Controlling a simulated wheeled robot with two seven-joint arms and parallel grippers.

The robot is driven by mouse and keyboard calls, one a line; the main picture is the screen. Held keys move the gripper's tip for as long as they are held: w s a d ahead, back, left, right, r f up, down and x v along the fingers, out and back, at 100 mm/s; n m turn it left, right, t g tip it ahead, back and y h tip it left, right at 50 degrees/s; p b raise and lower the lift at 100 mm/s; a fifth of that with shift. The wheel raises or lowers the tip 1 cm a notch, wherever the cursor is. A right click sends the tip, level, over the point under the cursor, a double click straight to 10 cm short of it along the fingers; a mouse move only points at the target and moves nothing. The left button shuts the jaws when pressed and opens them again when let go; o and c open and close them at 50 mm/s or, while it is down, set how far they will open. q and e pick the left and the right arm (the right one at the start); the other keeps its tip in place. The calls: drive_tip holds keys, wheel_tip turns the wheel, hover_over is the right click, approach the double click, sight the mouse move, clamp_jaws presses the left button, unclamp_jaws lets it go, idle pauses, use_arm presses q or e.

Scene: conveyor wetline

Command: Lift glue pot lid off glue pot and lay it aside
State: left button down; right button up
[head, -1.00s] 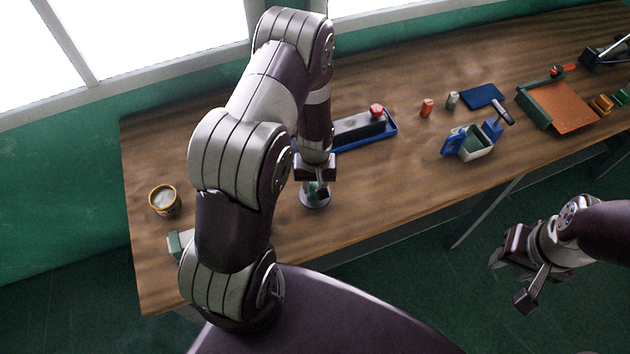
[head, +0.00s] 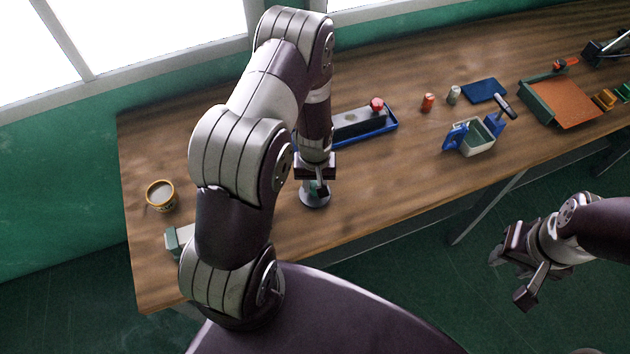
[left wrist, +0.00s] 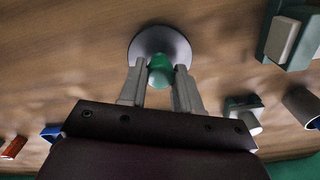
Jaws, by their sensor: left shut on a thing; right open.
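My left gripper (head: 317,190) points down at the near edge of the bench and is shut on a green knob. The knob (left wrist: 160,72) stands in the middle of a round grey piece, which I take as the glue pot lid (left wrist: 150,44). In the head view the grey lid (head: 313,200) is partly covered by my fingers. I cannot tell whether it rests on the glue pot, as anything beneath is hidden. My right gripper (head: 512,277) is open and empty, off the bench over the floor.
A yellow pot with pale contents (head: 161,196) stands at the left. A blue tray (head: 393,129) lies behind my left gripper. A grey-green bin (head: 478,145) and an orange can (head: 428,102) are to the right. Bare wood (head: 390,188) lies right of the gripper.

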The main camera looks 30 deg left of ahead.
use_arm(q)
drive_tip(key=shift+f, duration=0.15)
drive_tip(key=c, duration=0.7)
unclamp_jaws()
drive_tip(key=shift+r+b, duration=0.95)
drive_tip(key=shift+r, duration=5.4)
